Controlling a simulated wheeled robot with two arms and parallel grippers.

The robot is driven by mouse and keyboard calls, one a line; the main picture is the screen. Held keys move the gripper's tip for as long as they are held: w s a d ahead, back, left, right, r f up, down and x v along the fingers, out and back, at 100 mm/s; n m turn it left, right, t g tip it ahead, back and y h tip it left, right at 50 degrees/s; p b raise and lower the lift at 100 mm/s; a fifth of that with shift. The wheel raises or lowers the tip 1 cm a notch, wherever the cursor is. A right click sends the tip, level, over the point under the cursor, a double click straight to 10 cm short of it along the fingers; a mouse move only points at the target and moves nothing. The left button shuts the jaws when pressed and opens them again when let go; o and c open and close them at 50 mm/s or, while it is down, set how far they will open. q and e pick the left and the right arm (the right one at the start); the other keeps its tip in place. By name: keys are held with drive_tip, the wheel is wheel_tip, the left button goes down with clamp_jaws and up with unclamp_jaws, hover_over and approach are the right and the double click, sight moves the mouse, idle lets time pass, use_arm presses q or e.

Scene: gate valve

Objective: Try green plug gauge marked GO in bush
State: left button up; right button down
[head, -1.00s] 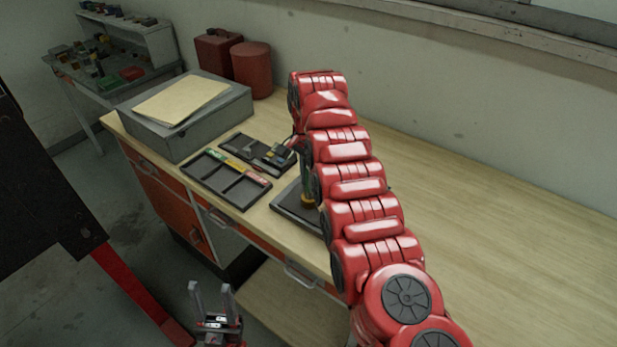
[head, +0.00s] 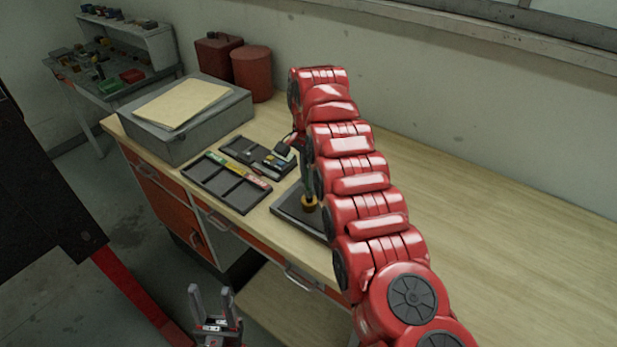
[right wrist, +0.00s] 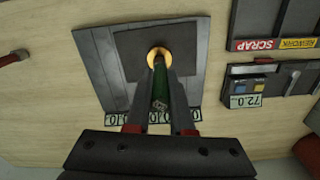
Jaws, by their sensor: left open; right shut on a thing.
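The brass-coloured bush (right wrist: 152,57) sits on a dark square plate (right wrist: 190,40); it also shows in the head view (head: 311,203). My right gripper (right wrist: 160,78) is shut on the green plug gauge (right wrist: 160,88), whose far end meets the bush opening in the right wrist view. I cannot tell whether the end is inside the bush or just over it. The gauge's marking is not readable. Labels on the plate's near edge are partly hidden by the fingers. My left gripper (head: 211,298) is open and empty, low beside the bench.
A compartment tray (head: 226,201) with coloured labels and a dark gauge case (head: 240,152) lie left of the plate. A grey box (head: 185,143) with a folder and red cans (head: 250,75) stand behind. The bench's right side is clear.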

drive_tip(key=shift+r+p, duration=2)
drive_tip(key=shift+r, duration=0.55)
drive_tip(key=shift+f, duration=0.1)
